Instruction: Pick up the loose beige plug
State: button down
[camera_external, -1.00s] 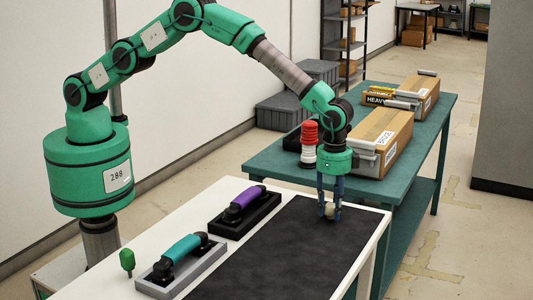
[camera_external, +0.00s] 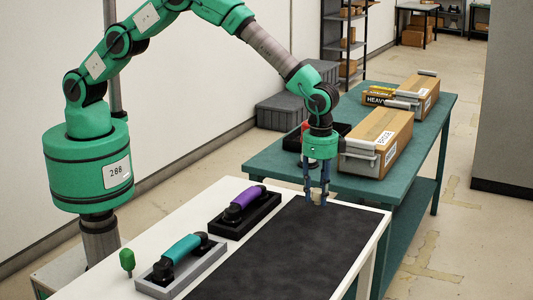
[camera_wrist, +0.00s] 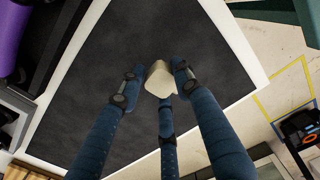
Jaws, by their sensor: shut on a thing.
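The beige plug (camera_wrist: 158,80) is a small, pale, blocky piece between the fingertips in the wrist view. My gripper (camera_wrist: 158,82) has three blue fingers closed around it. In the external view my gripper (camera_external: 316,199) points down over the far end of the black mat (camera_external: 290,250).
On the white table, a purple handset (camera_external: 245,197) lies in a black cradle and a teal handset (camera_external: 182,249) in a grey cradle. A green plug (camera_external: 127,258) stands at the left. Cardboard boxes (camera_external: 376,141) sit on the green table (camera_external: 270,160) behind. Most of the mat is bare.

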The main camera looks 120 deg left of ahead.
jog(key=s, duration=0.3)
jog(key=s+p, duration=0.1)
jog(key=s, duration=0.3)
jog(key=s+r, duration=0.1)
jog(key=s, duration=0.3)
jog(key=shift+s+d, duration=0.25)
jog(key=shift+d, duration=0.15)
